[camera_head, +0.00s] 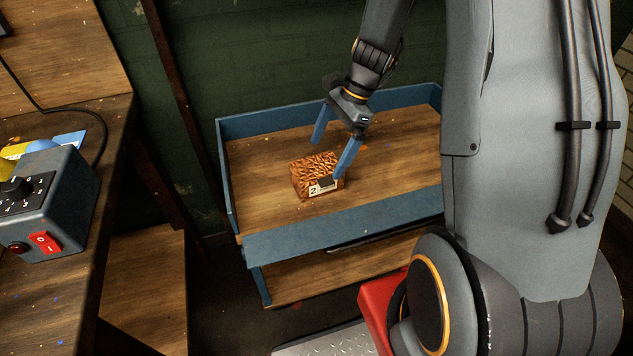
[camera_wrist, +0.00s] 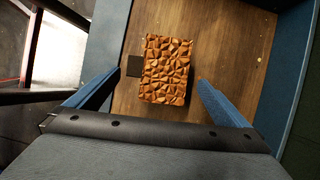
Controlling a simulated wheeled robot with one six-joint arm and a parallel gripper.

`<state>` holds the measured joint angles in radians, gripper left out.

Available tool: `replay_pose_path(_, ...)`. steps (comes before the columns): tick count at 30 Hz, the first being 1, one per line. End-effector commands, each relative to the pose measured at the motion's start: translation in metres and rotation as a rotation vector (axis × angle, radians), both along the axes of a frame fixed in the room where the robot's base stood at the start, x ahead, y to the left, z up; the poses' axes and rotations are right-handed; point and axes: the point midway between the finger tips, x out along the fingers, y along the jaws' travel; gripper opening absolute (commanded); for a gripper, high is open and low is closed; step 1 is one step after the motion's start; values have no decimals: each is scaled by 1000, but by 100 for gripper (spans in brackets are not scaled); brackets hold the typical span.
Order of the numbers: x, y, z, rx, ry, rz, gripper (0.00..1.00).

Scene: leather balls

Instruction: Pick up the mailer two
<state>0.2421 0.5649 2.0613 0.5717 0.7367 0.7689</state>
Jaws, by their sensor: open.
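The mailer (camera_head: 316,171) is a small brown box with a crinkled, faceted surface and a white label marked "2" on its front side. It lies on the wooden shelf of a blue-edged cart (camera_head: 260,150). In the wrist view the mailer (camera_wrist: 167,69) sits just ahead of the fingers, roughly centred between them. My gripper (camera_head: 328,150) has two blue fingers spread apart and empty. It is above and close to the mailer, and one finger overlaps its right side in the head view. I cannot tell whether they touch.
A dark square patch (camera_wrist: 134,66) lies beside the mailer. Blue raised edges bound the shelf, with bare wood around the mailer. A workbench with a grey control box (camera_head: 45,205) stands at the left. A green brick wall (camera_head: 250,50) is behind the cart.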

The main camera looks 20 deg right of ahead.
Motion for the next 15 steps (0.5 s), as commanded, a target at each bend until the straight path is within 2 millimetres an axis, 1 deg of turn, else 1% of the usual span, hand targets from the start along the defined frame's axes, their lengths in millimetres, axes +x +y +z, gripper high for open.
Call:
replay_pose_path(1,-1,3,-5,1,3,1,100)
replay_pose_path(7,-4,12,-23,-1,2,3,100)
replay_pose_path(12,-7,23,-46,-1,2,4,100)
replay_pose_path(15,-7,26,-55,-2,-1,4,100)
